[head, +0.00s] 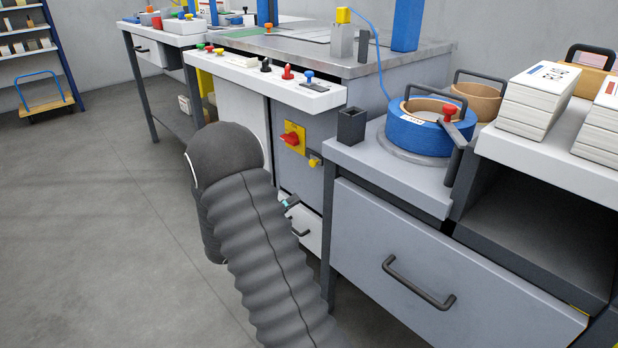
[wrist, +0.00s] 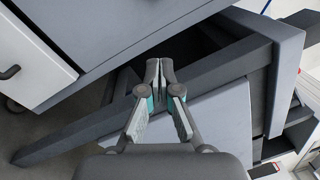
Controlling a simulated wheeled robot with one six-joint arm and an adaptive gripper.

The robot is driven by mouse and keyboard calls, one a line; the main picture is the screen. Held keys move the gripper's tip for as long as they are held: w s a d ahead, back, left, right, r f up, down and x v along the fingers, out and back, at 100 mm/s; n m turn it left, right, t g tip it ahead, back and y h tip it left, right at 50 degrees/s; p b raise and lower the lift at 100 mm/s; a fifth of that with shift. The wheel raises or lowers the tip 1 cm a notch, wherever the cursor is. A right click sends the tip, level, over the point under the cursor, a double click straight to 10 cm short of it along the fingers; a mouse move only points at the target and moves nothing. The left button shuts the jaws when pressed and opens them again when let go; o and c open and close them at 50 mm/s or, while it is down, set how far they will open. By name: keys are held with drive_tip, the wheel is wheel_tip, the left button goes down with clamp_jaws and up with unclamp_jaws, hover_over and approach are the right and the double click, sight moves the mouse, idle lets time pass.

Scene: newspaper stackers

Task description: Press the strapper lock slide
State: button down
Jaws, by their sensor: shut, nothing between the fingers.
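The strapper is probably the grey steel-topped machine (head: 340,62) with a white control ledge (head: 215,63) along its front. The ledge carries small coloured buttons, a black knob (head: 266,65), a red knob (head: 288,72) and a blue knob (head: 309,77). Below it are a red rotary switch (head: 291,139) on a yellow plate and a yellow knob (head: 314,161). I cannot tell which part is the lock slide. My gripper (wrist: 160,68) is shut and empty in the wrist view, in front of a dark grey frame bar (wrist: 215,65). In the head view my arm hides most of it.
A side bench (head: 400,178) to the right holds a blue strap reel (head: 418,133) and a dark square cup (head: 351,126). Its drawer handle (head: 418,282) sticks out. Newspaper stacks (head: 540,98) stand farther right. The floor (head: 90,220) at left is clear.

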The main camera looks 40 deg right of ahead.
sight(313, 161)
drive_tip(key=w+d+r, duration=0.2)
drive_tip(key=w+d, duration=0.2)
drive_tip(key=d, duration=0.6)
drive_tip(key=shift+d+r+b, duration=0.25)
drive_tip(key=shift+r+b, duration=0.05)
drive_tip(key=shift+r, duration=0.1)
drive_tip(key=shift+w, duration=0.1)
